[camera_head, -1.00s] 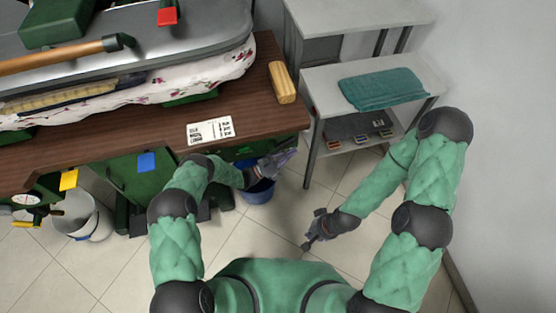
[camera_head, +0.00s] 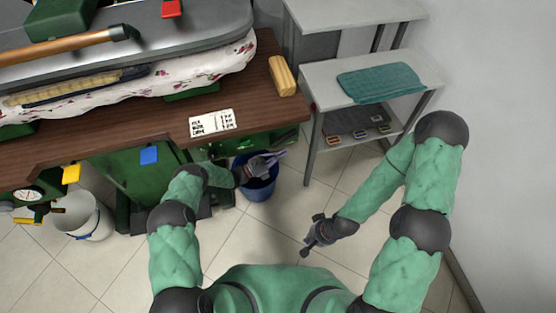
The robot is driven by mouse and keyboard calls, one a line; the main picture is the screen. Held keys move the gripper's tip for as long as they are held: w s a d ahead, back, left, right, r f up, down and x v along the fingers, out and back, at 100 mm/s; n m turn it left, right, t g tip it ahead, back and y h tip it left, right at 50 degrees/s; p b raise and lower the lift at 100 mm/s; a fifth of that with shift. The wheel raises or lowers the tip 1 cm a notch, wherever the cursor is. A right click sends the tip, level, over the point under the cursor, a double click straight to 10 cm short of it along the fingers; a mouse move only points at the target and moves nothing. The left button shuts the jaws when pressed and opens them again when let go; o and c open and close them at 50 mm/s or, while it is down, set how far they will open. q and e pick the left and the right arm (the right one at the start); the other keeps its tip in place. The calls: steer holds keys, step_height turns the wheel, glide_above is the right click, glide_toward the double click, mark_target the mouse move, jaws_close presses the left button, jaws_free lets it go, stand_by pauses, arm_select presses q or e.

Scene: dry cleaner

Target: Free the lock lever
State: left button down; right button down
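A pressing machine with a grey top (camera_head: 200,35) stands on a brown table (camera_head: 270,70) at the upper left. A long wooden-handled bar (camera_head: 60,50) lies across it, and a red tab (camera_head: 172,8) shows at the top. I cannot tell which part is the lock lever. A blue tab (camera_head: 149,155) and a yellow tab (camera_head: 71,173) show on the green parts below the table. My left gripper (camera_head: 272,160) appears over a blue bucket (camera_head: 259,188), right of the green cabinet; its finger state is unclear. My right gripper (camera_head: 310,245) is low over the floor, apart from everything.
A wooden block (camera_head: 283,76) and a printed card (camera_head: 212,123) lie on the table. A grey shelf unit (camera_head: 325,85) with a folded teal cloth (camera_head: 380,82) stands at right. A white bucket (camera_head: 82,216) stands at lower left. The tiled floor (camera_head: 250,240) before me is mostly clear.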

arm_select(q)
steer(key=shift+s+a+g+y+b, duration=0.25)
steer(key=shift+g+y+b, duration=0.15)
steer(key=shift+y, duration=0.5)
steer(key=shift+a+f, duration=0.1)
steer(key=shift+f, duration=0.1)
